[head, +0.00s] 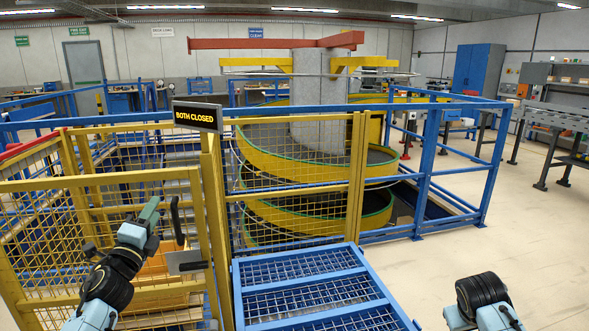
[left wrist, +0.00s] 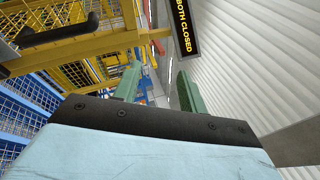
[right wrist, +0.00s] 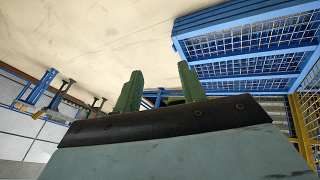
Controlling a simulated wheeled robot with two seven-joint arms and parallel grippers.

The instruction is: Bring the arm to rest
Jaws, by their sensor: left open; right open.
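My left gripper (head: 150,212) is raised at the lower left of the head view, in front of the yellow mesh gates. It appears just left of a black handle (head: 177,222) and a grey latch plate (head: 186,262). In the left wrist view its two green fingers (left wrist: 158,90) stand apart with nothing between them. My right arm (head: 482,302) shows at the lower right of the head view; its fingers are hidden there. In the right wrist view the right gripper (right wrist: 160,88) has its green fingers apart and empty.
Yellow mesh gates (head: 290,135) stand ahead with a "BOTH CLOSED" sign (head: 195,116). A blue mesh-topped frame (head: 310,290) lies low between my arms. The spiral conveyor (head: 320,165) is behind blue railings (head: 425,175). Open pale floor (head: 530,240) lies to the right.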

